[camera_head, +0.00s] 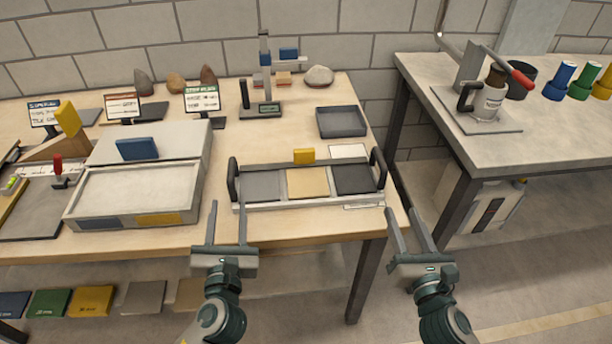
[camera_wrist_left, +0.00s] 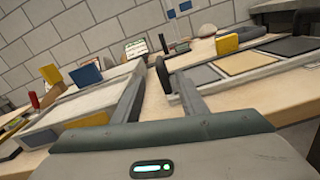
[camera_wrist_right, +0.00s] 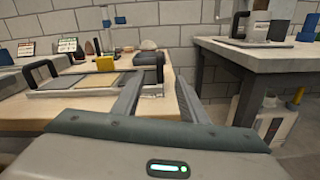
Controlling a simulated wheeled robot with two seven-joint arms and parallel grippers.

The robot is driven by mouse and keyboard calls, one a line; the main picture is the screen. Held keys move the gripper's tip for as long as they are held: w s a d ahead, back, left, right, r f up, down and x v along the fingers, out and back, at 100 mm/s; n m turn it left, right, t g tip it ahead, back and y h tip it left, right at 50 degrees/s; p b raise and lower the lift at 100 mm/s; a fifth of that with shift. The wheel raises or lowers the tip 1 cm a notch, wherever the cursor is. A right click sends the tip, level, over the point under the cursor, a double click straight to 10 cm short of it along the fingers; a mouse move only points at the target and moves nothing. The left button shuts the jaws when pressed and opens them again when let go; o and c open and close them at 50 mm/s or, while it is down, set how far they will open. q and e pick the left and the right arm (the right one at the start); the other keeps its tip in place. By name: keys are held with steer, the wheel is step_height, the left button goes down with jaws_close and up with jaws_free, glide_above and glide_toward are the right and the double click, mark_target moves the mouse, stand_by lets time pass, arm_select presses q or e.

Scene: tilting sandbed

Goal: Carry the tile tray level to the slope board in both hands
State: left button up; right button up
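The tile tray (camera_head: 312,202) is a pale frame on the table with dark upright handles at both ends. It holds a grey tile, a tan tile and a dark tile. My left gripper (camera_head: 227,212) is open and empty, in front of and below the tray's left handle (camera_head: 233,180). My right gripper (camera_head: 404,212) is open and empty, in front of the right handle (camera_head: 378,168). Neither touches the tray. The left handle shows beyond the fingers in the left wrist view (camera_wrist_left: 163,75). I cannot tell surely which piece is the slope board.
Left of the tray stands a pale sand-filled box (camera_head: 75,213) with a raised board and a blue block (camera_head: 137,149). A yellow block (camera_head: 304,156) is behind the tray, and an empty grey bin (camera_head: 342,122) further back. A second table (camera_head: 560,140) stands right, across a gap.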

mark_target(233, 161)
arm_select(q)
steer(key=shift+s+r, duration=0.1)
steer(key=shift+s, duration=0.05)
arm_select(e)
steer(key=shift+s, duration=0.2)
steer(key=shift+w, duration=0.15)
